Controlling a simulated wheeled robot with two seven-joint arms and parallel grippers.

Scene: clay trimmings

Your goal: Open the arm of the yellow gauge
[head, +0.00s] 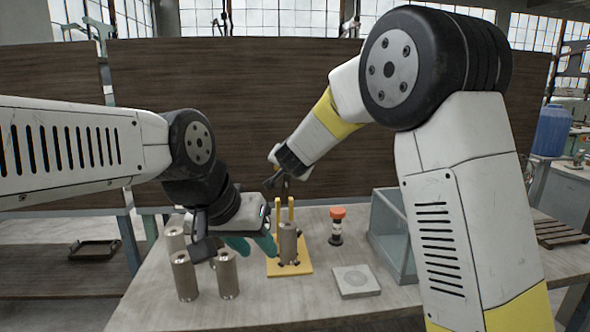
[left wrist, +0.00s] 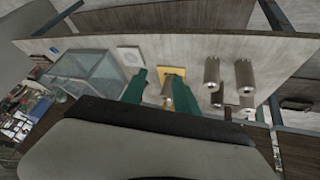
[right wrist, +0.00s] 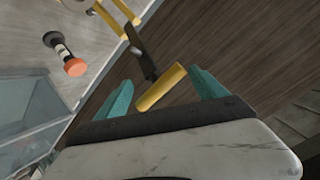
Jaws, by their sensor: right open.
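The yellow gauge (head: 303,268) stands on the table with yellow posts rising from its base and a grey-brown cylinder (head: 288,242) upright on it. In the right wrist view, a dark arm (right wrist: 141,52) runs from the yellow posts (right wrist: 122,10) to a yellow bar (right wrist: 160,87). My right gripper (right wrist: 163,92) is open, with the bar between its teal fingers; contact is not clear. In the head view it is mostly hidden above the gauge. My left gripper (head: 251,244) is open and empty, left of the gauge. The gauge also shows in the left wrist view (left wrist: 172,72).
Several cylinders (head: 185,278) stand at the table's left. A black post with an orange top (head: 337,226), a pale square plate (head: 356,281) and a clear bin (head: 388,232) are right of the gauge. A dark panel (head: 230,120) rises behind the table.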

